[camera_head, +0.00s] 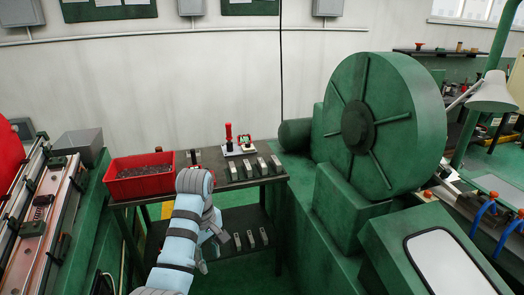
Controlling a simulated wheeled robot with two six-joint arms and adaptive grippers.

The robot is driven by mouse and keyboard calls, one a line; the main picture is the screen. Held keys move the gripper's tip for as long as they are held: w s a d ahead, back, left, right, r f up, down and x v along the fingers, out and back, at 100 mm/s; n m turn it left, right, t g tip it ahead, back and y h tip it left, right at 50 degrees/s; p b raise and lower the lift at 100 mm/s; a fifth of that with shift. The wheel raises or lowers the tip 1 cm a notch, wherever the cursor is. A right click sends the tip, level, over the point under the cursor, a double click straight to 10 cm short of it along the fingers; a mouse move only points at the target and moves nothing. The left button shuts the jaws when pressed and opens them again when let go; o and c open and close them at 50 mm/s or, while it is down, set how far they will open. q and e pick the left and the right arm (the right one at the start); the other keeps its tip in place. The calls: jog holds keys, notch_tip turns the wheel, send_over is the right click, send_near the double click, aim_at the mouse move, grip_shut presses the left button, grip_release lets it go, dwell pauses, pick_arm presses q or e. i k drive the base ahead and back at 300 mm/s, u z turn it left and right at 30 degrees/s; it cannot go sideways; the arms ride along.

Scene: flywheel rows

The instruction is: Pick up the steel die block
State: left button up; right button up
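Several small steel blocks stand in a row on the dark table top, among them a steel block (247,168) near the middle of the row. More pale metal pieces (250,238) lie on the lower shelf. I cannot tell which one is the die block. My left arm reaches up from the bottom and bends over the table's front edge. My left gripper (208,250) hangs below the wrist in front of the table, partly hidden by the arm. Its fingers are too small and covered to tell whether they are open. My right gripper is not in view.
A red bin (140,176) of dark parts sits on the table's left. A white stand with a red handle (229,137) is at the table's back. A large green flywheel machine (372,125) closes off the right, and a machine bed (45,215) the left.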

aim_at(261, 165)
jog(key=i, duration=0.75)
jog(key=u, duration=0.7)
jog(key=i, duration=1.7)
jog(key=z, duration=1.85)
